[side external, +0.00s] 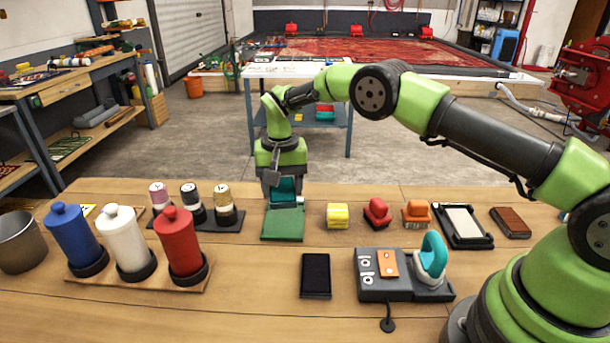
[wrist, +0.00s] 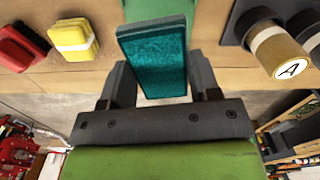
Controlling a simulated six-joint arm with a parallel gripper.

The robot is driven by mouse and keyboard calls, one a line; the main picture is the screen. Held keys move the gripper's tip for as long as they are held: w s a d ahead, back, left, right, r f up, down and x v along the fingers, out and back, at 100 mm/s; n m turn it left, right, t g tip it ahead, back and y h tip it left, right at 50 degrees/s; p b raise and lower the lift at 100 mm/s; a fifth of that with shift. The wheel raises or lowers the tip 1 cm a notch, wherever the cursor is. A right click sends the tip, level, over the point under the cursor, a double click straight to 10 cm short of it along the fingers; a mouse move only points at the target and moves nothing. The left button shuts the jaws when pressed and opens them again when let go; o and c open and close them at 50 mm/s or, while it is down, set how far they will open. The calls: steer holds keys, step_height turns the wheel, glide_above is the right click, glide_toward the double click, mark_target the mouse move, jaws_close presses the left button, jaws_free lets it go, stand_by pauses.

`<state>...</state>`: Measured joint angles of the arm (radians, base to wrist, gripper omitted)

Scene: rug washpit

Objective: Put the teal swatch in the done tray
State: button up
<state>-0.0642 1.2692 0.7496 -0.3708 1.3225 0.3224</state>
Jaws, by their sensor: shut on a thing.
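The teal swatch (wrist: 157,60) is a flat rectangular piece with a grey edge, clamped between the fingers of my gripper (wrist: 160,76). In the side external view, the swatch (side external: 286,189) hangs below my gripper (side external: 284,180), over the far part of a flat green tray or board (side external: 283,224). A green strip (wrist: 158,8) shows behind the swatch in the wrist view. I cannot tell whether the swatch touches the green surface. No label marks the done tray; a black-framed tray with a pale inside (side external: 462,225) is at the right.
Yellow (side external: 338,215), red (side external: 376,212) and orange (side external: 416,213) blocks stand right of the green piece. A rack of spools (side external: 195,218) stands left. Nearer are a dark pad (side external: 316,275), a grey device (side external: 385,290) and several capped bottles (side external: 127,243). The front middle is clear.

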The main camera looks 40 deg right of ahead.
mark_target(284, 221)
steer(key=shift+f, duration=2.8)
steer(key=shift+f, duration=0.45)
steer(key=o, duration=1.3)
steer(key=shift+c, duration=0.2)
steer(key=shift+r, duration=0.1)
steer(key=shift+r, duration=3.45)
